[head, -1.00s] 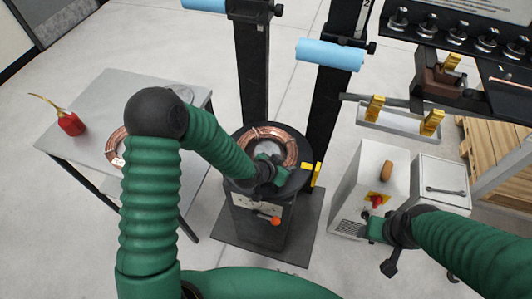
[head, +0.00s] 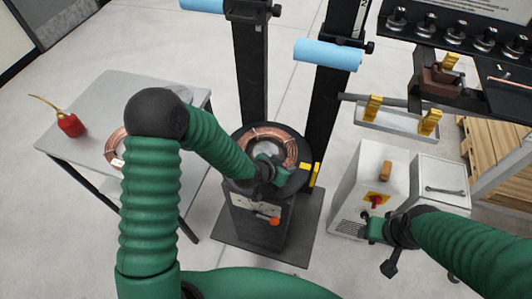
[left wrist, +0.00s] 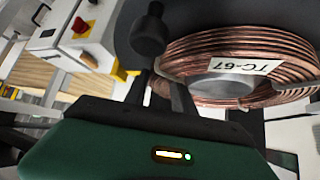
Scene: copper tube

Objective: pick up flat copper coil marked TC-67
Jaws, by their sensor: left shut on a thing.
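The flat copper coil marked TC-67 (head: 279,139) lies on the round black top of a dark pedestal (head: 258,220) in the head view. In the left wrist view the coil (left wrist: 190,54) shows close up, with its white TC-67 label (left wrist: 244,67) facing the camera. My left gripper (head: 272,172) is at the coil's near edge and shut on it; its fingers show at the coil's rim in the left wrist view (left wrist: 170,88). My right gripper (head: 378,232) hangs at the right, away from the coil; its jaws are too small to judge.
A grey table (head: 85,105) at the left holds a red oil can (head: 70,125) and another copper coil (head: 113,150), partly behind my left arm. A white cabinet (head: 372,180) stands right of the pedestal. Black posts with blue rollers (head: 328,54) rise behind it.

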